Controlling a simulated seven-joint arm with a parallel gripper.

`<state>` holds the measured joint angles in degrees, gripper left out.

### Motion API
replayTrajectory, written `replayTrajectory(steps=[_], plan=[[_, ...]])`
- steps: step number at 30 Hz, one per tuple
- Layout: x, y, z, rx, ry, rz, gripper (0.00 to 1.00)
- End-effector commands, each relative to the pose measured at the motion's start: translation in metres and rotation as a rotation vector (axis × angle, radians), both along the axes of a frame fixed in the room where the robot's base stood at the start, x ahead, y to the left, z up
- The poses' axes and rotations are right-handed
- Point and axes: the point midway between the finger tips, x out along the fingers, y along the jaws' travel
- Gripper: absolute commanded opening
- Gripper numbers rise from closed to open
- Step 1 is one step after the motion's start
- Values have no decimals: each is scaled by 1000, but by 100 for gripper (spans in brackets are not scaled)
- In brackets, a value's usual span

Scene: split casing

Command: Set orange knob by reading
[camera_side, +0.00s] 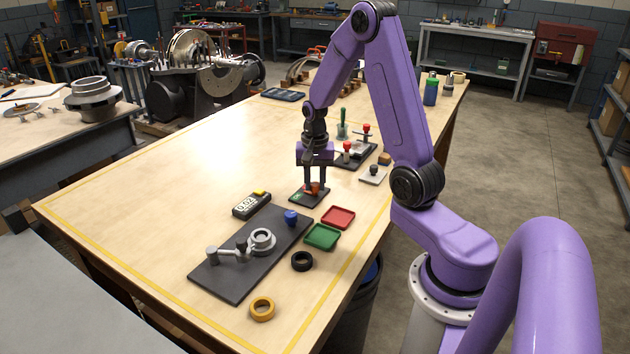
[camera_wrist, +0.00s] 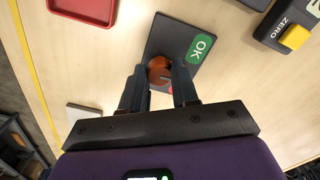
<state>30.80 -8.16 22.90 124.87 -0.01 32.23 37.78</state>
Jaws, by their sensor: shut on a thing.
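The orange knob (camera_wrist: 160,70) sits on a small dark plate (camera_wrist: 178,42) with a green OK mark (camera_wrist: 199,48) to its right in the wrist view. My gripper (camera_wrist: 160,84) is shut on the knob, one finger on each side. In the side view the gripper (camera_side: 314,186) points straight down at the plate (camera_side: 301,198), and its fingers hide much of the knob (camera_side: 315,188). A gauge with a digital display (camera_side: 245,207), seeming to read 0.02, lies left of the plate. Its yellow ZERO button (camera_wrist: 294,37) shows in the wrist view.
A dark fixture board (camera_side: 225,280) with a grey ring and a blue knob (camera_side: 291,217) lies in front. Red (camera_side: 338,217) and green (camera_side: 322,237) trays, a black ring (camera_side: 302,261) and a yellow ring (camera_side: 262,309) are nearby. Small fixtures (camera_side: 352,155) stand behind. The table's left side is clear.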

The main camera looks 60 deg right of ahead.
Motion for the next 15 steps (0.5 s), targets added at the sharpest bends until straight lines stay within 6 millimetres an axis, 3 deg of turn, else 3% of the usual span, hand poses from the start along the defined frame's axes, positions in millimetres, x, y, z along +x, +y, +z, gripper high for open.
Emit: replayTrajectory(steps=[15], plan=[[0, 0, 1, 1, -1, 385, 0]])
